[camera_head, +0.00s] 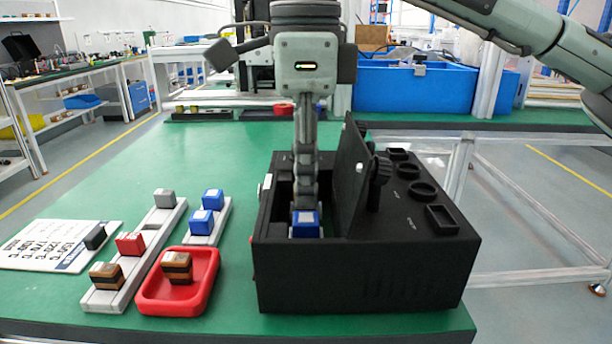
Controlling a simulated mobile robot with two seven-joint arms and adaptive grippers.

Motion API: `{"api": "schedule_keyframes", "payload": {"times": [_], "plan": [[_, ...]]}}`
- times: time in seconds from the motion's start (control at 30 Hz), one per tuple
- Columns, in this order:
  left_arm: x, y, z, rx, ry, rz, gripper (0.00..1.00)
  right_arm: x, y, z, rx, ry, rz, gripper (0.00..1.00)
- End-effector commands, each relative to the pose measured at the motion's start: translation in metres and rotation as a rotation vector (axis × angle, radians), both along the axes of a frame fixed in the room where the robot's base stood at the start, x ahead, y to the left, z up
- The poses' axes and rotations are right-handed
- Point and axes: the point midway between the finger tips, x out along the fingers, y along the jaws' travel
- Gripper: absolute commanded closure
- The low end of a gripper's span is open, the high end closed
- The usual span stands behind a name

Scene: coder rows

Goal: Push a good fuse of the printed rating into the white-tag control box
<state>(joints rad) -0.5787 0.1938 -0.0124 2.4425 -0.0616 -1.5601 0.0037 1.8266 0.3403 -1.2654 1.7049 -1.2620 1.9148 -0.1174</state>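The black control box (365,280) stands on the right of the green table, its lid (350,185) upright. A small white tag (267,182) shows on its left side. A blue fuse (306,224) sits inside the open bay. My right gripper (305,205) points straight down into the bay, its fingertips at the top of this fuse. The fingers are edge-on, so their gap and any grip are hidden. Two blue fuses (213,199) (201,222) stand in a short grey rack (222,228). A printed sheet (40,255) lies at left; its rating is unreadable. My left gripper is not in view.
A long grey rack (160,222) holds grey (165,198), red (130,243) and brown (105,275) fuses. A black fuse (95,238) is by the sheet. A red tray (205,285) holds a brown fuse (177,267).

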Motion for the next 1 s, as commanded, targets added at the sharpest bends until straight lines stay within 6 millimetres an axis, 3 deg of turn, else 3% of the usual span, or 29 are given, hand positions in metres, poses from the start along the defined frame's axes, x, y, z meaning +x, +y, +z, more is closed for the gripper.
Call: {"api": "schedule_keyframes", "payload": {"times": [0.1, 0.13, 0.3, 0.67, 0.77, 1.0], "plan": [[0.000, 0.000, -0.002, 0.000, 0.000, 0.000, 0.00, 0.000, 0.000, -0.002, 0.000, 0.000, 0.000, 0.98], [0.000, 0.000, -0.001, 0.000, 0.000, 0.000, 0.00, 0.000, 0.000, -0.001, 0.000, 0.000, 0.000, 0.85], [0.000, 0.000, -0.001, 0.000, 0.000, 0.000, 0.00, 0.000, 0.000, -0.002, 0.000, 0.000, 0.000, 0.64], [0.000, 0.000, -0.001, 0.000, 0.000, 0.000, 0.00, 0.001, 0.000, 0.001, 0.001, -0.002, -0.002, 0.63], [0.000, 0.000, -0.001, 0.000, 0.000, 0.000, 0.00, 0.001, 0.000, 0.011, 0.000, -0.003, -0.001, 0.63], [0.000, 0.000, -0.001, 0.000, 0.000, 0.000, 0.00, 0.000, 0.001, 0.059, 0.002, -0.002, 0.000, 0.63]]}}
